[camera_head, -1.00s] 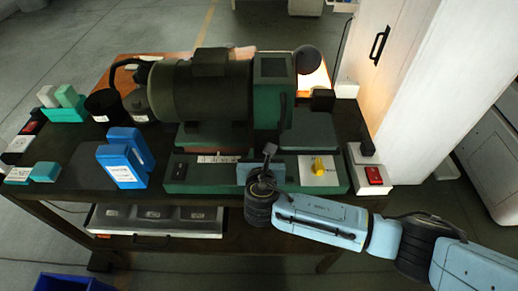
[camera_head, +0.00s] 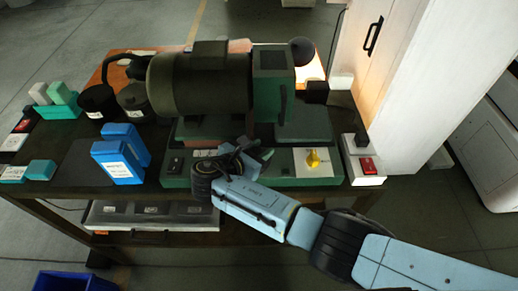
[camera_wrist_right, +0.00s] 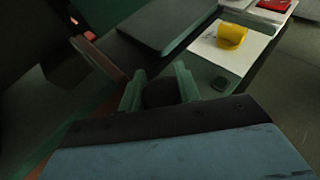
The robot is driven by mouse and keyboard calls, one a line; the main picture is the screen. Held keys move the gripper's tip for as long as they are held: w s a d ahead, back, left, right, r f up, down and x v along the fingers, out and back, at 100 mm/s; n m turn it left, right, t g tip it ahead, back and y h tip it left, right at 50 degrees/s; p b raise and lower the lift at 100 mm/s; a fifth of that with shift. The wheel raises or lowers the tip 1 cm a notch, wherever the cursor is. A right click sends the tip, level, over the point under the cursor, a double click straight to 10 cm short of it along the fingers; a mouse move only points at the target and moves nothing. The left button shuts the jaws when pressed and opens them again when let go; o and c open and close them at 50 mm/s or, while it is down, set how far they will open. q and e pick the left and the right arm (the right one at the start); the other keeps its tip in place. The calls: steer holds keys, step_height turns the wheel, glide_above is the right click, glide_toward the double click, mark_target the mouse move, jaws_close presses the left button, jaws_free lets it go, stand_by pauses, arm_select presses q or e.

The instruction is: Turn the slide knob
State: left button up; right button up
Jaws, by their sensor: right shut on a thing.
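The slide knob shows in the right wrist view as a dark rounded piece (camera_wrist_right: 160,93) between the two greenish fingers of my right gripper (camera_wrist_right: 159,84). The fingers sit on both sides of it and are shut on it. In the head view my right gripper (camera_head: 240,152) is over the green machine base (camera_head: 290,182), left of a yellow knob (camera_head: 313,158) on a white plate. There the wrist and fingers hide the slide knob and most of the slide. The yellow knob also shows in the wrist view (camera_wrist_right: 232,37), apart from the gripper. My left gripper is out of view.
A dark motor (camera_head: 202,87) stands close behind the gripper. Blue upright holders (camera_head: 118,160) stand left of the base. A red switch (camera_head: 367,165) sits at the right end. A white cabinet (camera_head: 440,70) bounds the table's right side.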

steer(key=shift+d+h, duration=0.1)
steer(key=shift+h, duration=0.2)
steer(key=o, duration=1)
steer(key=shift+w, duration=0.1)
